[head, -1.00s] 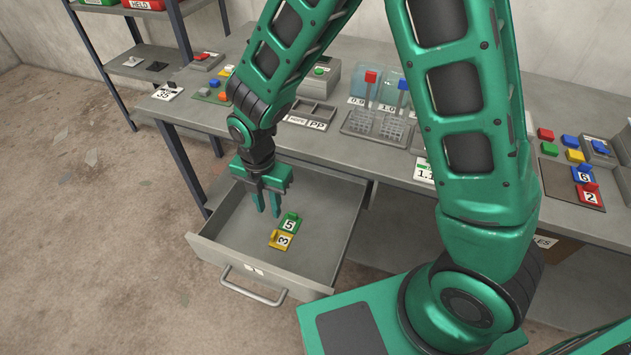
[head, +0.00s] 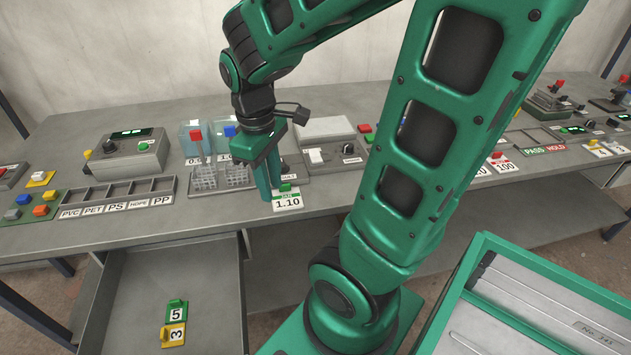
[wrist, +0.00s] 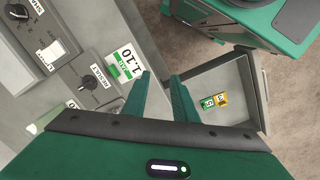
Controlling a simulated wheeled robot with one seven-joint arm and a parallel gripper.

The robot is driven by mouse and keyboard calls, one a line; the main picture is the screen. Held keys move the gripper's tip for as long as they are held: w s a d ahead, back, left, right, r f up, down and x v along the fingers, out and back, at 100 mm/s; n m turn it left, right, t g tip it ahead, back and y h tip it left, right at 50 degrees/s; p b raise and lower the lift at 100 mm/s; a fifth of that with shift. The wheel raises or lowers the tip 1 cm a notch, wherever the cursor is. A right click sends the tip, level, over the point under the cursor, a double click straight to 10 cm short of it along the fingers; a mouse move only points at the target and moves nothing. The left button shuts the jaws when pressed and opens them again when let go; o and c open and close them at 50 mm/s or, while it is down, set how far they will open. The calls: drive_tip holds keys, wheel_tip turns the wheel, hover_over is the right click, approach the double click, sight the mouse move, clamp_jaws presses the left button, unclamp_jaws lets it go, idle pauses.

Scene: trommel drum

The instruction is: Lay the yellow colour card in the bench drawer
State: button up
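The yellow card (head: 173,336), marked 3, lies in the open bench drawer (head: 128,290), touching or very close to a green card (head: 176,311) marked 5. In the wrist view the yellow card (wrist: 222,98) and the green card (wrist: 208,103) lie on the floor of the drawer (wrist: 243,82). My gripper (head: 270,190) is above the bench, beside a white 1.10 label with a green piece. In the wrist view my gripper (wrist: 161,80) has its fingers apart with nothing between them.
The 1.10 label (head: 288,200) sits near the bench's front edge. A green-rimmed case (head: 540,268) is at the lower right.

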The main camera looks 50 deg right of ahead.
drive_tip(key=s+d+r+m, duration=0.1)
drive_tip(key=s+d+m, duration=0.1)
drive_tip(key=s+m, duration=0.3)
drive_tip(key=s+d+r+m+y, duration=0.1)
drive_tip(key=s+d+m, duration=0.1)
drive_tip(key=s+m, duration=0.2)
drive_tip(key=shift+s+d+r+m, duration=0.3)
drive_tip(key=shift+s+r+m, duration=0.1)
drive_tip(key=shift+s, duration=0.35)
drive_tip(key=shift+w+f, duration=0.3)
drive_tip(key=shift+w, duration=0.35)
